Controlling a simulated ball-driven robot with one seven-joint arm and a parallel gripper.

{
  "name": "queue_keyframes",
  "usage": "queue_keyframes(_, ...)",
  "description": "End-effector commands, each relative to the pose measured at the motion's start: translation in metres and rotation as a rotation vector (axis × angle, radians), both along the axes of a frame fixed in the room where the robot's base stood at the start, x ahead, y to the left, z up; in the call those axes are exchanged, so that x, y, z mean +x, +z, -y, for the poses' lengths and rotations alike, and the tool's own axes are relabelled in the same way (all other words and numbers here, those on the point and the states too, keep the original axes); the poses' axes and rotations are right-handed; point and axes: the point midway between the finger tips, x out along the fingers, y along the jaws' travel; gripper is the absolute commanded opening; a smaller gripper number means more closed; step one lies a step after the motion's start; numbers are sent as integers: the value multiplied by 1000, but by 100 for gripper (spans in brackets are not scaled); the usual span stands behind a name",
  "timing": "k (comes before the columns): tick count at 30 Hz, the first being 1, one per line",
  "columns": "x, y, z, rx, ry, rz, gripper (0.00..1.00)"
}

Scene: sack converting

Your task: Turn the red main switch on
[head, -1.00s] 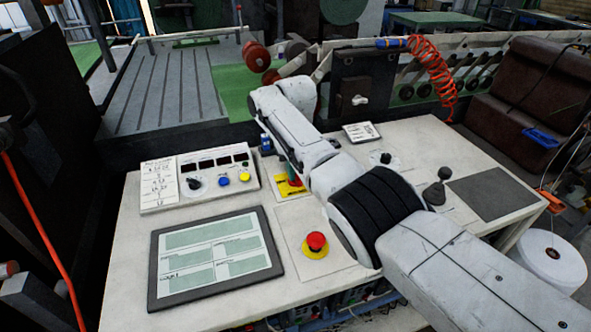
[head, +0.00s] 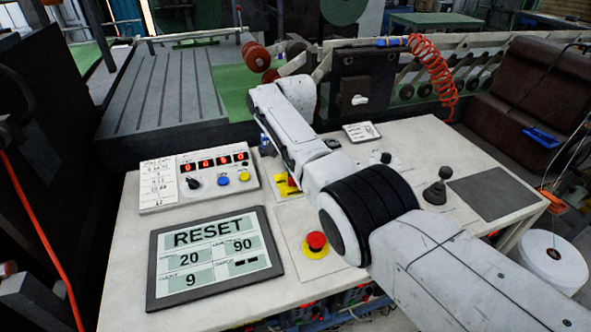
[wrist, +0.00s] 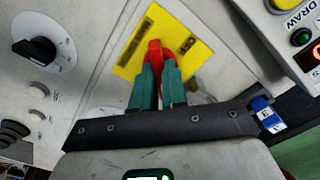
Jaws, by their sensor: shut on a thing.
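The red main switch (wrist: 155,53) sits on a yellow plate (wrist: 133,62) in the wrist view. My gripper (wrist: 157,72) has teal fingers shut on the switch's red handle, one on each side. The handle lies across the plate, and part of it is hidden between the fingers. In the head view only a little of the red switch (head: 292,181) and the yellow plate (head: 284,194) shows past my arm. A tablet-like panel (head: 213,255) is lit and reads RESET, 20, 90 and 9. The control box (head: 198,178) shows lit red digits.
A red mushroom button (head: 316,241) on a yellow base stands in front of the switch. A joystick (head: 438,188) and a dark mat (head: 495,197) lie to the right. In the wrist view a black rotary knob (wrist: 37,47) is left of the plate.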

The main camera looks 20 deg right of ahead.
Motion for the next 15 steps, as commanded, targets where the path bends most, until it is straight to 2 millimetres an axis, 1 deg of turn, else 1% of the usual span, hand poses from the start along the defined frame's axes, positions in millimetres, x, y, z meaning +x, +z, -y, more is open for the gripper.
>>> queue_keyframes(6, 1, 1, 0, -1, -43, 4, 0)
queue_keyframes(15, 1, 2, 0, -1, -51, 5, 0)
